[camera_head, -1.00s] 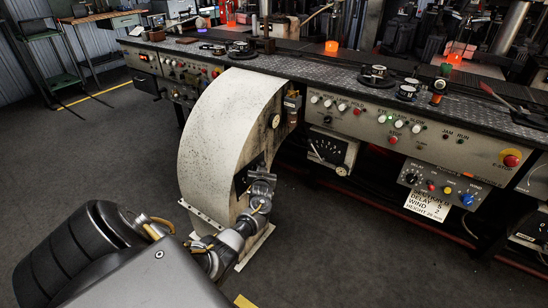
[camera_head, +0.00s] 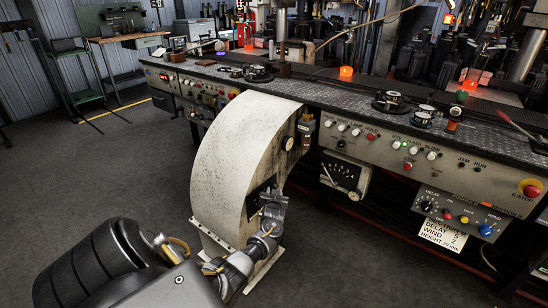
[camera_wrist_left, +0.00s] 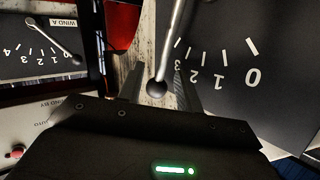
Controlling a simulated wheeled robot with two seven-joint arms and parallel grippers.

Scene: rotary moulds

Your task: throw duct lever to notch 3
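The duct lever (camera_wrist_left: 172,36) is a slim metal rod with a dark ball knob (camera_wrist_left: 157,88), seen in the left wrist view. It lies over the edge of a dark scale plate (camera_wrist_left: 232,75) marked 0, 1, 2, 3, with its rod close beside the 3. My left gripper (camera_wrist_left: 159,80) has one finger on each side of the knob, with a visible gap at both. In the head view my left gripper (camera_head: 268,190) is at the right side of the pale curved duct (camera_head: 232,145) and hides the lever there. My right gripper is not in view.
A second dial with a lever, labelled WIND A (camera_wrist_left: 45,50), stands beside the duct; it also shows in the head view (camera_head: 340,174). The console (camera_head: 400,150) with buttons and a red stop knob (camera_head: 531,190) runs right. The floor left of the duct is clear.

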